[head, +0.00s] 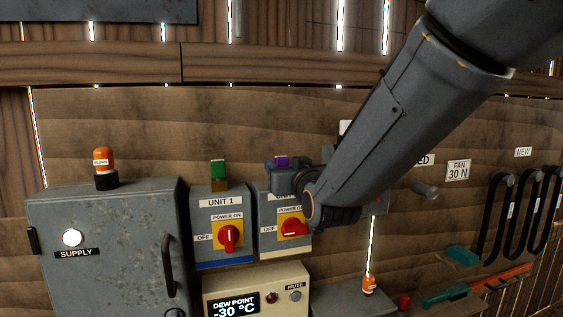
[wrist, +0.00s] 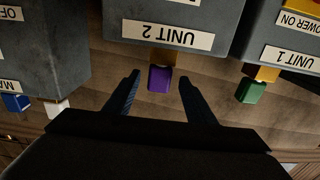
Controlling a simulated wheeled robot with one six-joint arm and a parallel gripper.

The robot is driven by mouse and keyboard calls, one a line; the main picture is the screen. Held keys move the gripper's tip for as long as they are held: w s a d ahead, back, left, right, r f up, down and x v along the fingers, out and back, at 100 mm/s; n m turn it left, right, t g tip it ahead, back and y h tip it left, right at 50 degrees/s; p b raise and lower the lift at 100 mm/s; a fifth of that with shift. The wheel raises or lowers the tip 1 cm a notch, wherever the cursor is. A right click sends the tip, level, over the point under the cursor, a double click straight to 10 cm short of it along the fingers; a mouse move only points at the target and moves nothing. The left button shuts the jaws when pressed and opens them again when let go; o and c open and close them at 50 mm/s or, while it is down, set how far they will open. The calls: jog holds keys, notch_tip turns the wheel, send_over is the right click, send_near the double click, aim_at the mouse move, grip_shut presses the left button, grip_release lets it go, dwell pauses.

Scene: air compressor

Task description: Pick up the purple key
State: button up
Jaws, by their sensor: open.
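The purple key (head: 282,161) shows above the top of the UNIT 2 box in the head view, partly covered by my gripper (head: 283,178). In the wrist view, which is upside down, the purple key (wrist: 160,78) sits at the edge of the UNIT 2 box (wrist: 195,17), above its label. My gripper (wrist: 158,84) is open there, with one dark finger on each side of the key. Gaps show between the key and both fingers. The key's lower part, where it meets the box, is only partly visible.
A green key (head: 218,168) stands on the neighbouring UNIT 1 box (head: 221,203), and also shows in the wrist view (wrist: 251,91). A blue piece (wrist: 15,102) and a white piece (wrist: 57,108) are by another grey box. The SUPPLY cabinet (head: 105,250) stands at left. A wooden wall is behind.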

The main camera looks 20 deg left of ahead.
jog(key=shift+p+x, duration=0.45)
jog(key=shift+x, duration=0.95)
jog(key=c, duration=1.2)
jog(key=shift+o, duration=0.2)
